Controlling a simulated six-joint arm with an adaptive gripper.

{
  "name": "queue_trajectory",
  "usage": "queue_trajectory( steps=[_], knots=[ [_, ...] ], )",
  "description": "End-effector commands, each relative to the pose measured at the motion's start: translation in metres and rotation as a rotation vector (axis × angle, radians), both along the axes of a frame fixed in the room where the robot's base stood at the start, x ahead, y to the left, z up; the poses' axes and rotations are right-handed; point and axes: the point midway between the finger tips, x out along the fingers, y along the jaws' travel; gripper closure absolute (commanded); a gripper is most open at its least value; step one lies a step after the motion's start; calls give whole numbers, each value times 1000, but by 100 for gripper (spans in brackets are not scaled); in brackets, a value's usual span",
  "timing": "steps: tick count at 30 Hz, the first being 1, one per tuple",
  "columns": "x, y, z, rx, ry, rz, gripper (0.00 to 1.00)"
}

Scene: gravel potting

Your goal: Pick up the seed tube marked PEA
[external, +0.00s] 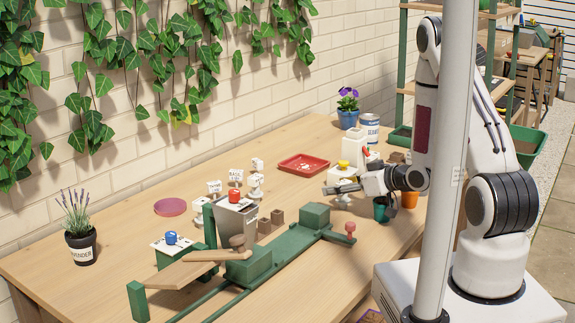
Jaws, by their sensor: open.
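No PEA marking can be read from here, so I cannot tell which item is the PEA seed tube. Several small white labelled pieces stand mid-table: one marked BASIL (236,174), one to its left (214,187), one to its right (256,181) and one farther back (257,164). Their other lettering is too small to read. My gripper (331,189) is open above the right part of the table, pointing left. It is close to a yellow-topped white piece (343,168); whether they touch is unclear. I see nothing held between its fingers.
A green rail fixture (252,266) crosses the front, with a grey container (236,218), a red knob (235,195) and a blue knob (171,238). A red tray (303,164) and pink disc (170,207) lie behind. A lavender pot (80,246) stands left; a pansy pot (348,118) at back right.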

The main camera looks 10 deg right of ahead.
Motion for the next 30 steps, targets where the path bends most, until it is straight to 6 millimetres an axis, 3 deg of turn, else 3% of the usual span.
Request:
queue_trajectory(
  steps=[4,9,22,30],
  knots=[
    [0,0,0,0,0,0,51],
    [0,0,0,0,0,0,93],
    [0,0,2,-1,-1,0,94],
    [0,0,13,-1,-2,1,94]
  ],
)
